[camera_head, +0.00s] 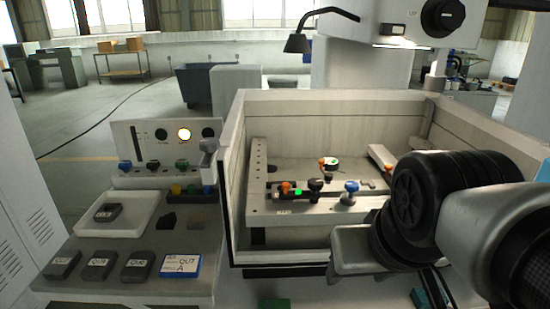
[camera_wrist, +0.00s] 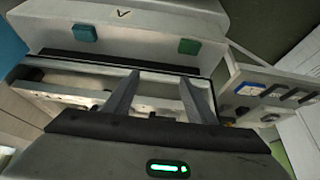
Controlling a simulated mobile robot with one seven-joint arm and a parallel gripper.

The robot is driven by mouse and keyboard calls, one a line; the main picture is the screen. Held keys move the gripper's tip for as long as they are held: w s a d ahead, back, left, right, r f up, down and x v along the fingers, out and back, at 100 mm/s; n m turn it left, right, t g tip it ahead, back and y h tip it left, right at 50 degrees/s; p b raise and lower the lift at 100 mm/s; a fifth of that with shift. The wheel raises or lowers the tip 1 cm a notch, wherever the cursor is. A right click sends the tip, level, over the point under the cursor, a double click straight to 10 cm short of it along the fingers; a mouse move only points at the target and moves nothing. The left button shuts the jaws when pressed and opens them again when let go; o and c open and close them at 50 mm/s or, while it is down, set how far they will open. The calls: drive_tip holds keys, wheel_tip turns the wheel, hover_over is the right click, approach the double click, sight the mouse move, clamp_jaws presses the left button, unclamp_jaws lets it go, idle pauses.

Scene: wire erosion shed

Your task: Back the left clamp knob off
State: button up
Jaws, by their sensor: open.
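In the head view, a pale work frame (camera_head: 262,212) sits inside the open tank. Along its front bar stand an orange knob (camera_head: 285,187) at the left, a black knob (camera_head: 315,185) and a blue knob (camera_head: 350,187). A small green patch (camera_head: 298,192) shows between the orange and black knobs. Which one is the left clamp knob I cannot tell for sure. In the wrist view, my gripper (camera_wrist: 160,76) is open, its two fingers apart with nothing between them. My arm fills the right of the head view, and my fingers are not visible there.
The tank wall (camera_head: 236,170) rises at the left of the frame. A console with a white tray (camera_head: 104,225), dark blocks and a blue-edged card (camera_head: 181,268) stands left. A lamp (camera_head: 296,43) hangs behind. The wrist view shows a blue button (camera_wrist: 84,33) and green button (camera_wrist: 189,46).

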wheel_tip(320, 180, up, 3)
drive_tip(key=w+a+m+p, duration=0.1)
drive_tip(key=w+m+p, duration=0.1)
wheel_tip(320, 180, up, 11)
drive_tip(key=m+g+p, duration=0.6)
drive_tip(key=m+p, duration=0.8)
drive_tip(key=m, duration=1.3)
hover_over(316, 181)
wheel_tip(316, 181, down, 17)
drive_tip(key=shift+s+r, duration=0.1)
drive_tip(key=shift+r, duration=0.05)
drive_tip(key=c, duration=1)
drive_tip(key=shift+c, duration=0.2)
